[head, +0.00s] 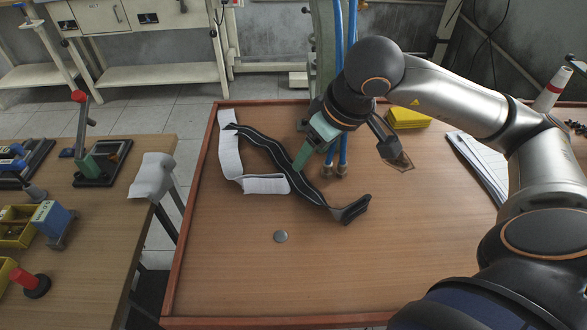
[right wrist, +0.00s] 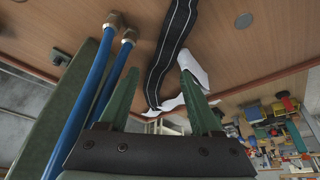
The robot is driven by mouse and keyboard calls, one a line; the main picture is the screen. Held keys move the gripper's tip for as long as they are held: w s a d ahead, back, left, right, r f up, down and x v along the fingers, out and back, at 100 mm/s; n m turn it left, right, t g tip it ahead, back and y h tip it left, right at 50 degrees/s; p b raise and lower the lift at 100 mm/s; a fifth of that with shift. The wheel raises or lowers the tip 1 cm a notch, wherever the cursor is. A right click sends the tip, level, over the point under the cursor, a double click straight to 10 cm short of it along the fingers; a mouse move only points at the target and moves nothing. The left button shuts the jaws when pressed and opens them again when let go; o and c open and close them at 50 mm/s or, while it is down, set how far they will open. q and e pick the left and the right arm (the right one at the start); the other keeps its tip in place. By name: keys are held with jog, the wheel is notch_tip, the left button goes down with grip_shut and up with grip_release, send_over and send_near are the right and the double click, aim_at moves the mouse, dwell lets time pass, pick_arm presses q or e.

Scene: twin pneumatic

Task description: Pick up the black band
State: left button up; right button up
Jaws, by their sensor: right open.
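The black band (head: 282,155), with pale lines along it, lies on the brown table, running from upper left to a folded end at lower right. In the right wrist view the band (right wrist: 173,45) passes between the green fingers. A white strip (head: 231,158) lies bent beside and partly under the band. My right gripper (head: 301,160) is over the band's middle; it also shows in the right wrist view (right wrist: 161,72). It is open, with nothing gripped. I cannot tell whether the fingertips touch the band. My left gripper is out of view.
Blue hoses (head: 345,100) with brass ends stand close beside my right gripper. A yellow block (head: 408,118) and a grey disc (head: 280,236) are on the table. A raised red edge (head: 190,215) borders it. The table's front is clear.

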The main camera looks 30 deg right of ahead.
aim_at(299, 175)
jog(key=x, duration=0.7)
jog(key=shift+s+a+f, duration=0.1)
jog(key=shift+f, duration=0.25)
jog(key=shift+c, duration=0.2)
jog(key=shift+r, duration=0.1)
grip_shut()
